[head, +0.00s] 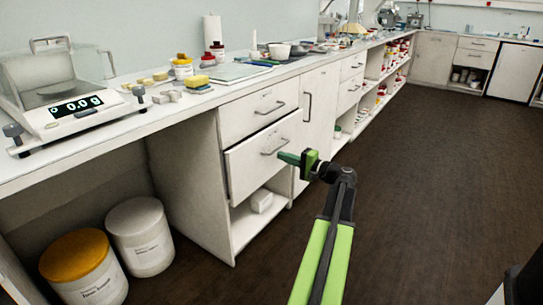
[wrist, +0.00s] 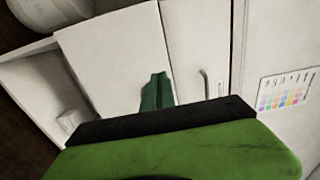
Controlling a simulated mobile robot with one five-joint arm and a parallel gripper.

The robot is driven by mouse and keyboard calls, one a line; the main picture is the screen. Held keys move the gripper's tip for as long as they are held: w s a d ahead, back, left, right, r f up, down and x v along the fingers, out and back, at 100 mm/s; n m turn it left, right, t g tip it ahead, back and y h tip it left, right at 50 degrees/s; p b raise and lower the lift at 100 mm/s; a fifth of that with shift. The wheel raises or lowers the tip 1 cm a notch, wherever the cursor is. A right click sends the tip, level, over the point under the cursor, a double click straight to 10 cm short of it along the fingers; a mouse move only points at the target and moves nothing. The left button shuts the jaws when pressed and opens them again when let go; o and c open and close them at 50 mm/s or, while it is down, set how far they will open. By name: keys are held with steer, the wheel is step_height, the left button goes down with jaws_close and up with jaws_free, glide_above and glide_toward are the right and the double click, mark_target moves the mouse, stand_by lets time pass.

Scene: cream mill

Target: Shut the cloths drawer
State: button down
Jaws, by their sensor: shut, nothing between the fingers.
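The lower drawer (head: 245,165) in the white cabinet stands out a little past the drawer above it, so it looks partly open; I take it for the cloths drawer, but its label is unreadable. Its bar handle (head: 276,147) is near the top of its front. My gripper (head: 281,157) has green fingers, shut and empty, pointing at this front just below the handle. In the wrist view the shut fingers (wrist: 157,90) lie over the white drawer front (wrist: 112,60). I cannot tell whether they touch it. The drawer's inside is hidden.
The upper drawer (head: 257,111) looks flush. An open shelf with a white box (head: 262,200) is below. Two tubs, one yellow-lidded (head: 85,270) and one white (head: 140,235), stand at left. A scale (head: 70,95) sits on the counter. The dark floor (head: 420,190) at right is clear.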

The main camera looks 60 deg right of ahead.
mark_target(251, 145)
steer(key=w, duration=1.2)
steer(key=shift+w, duration=0.4)
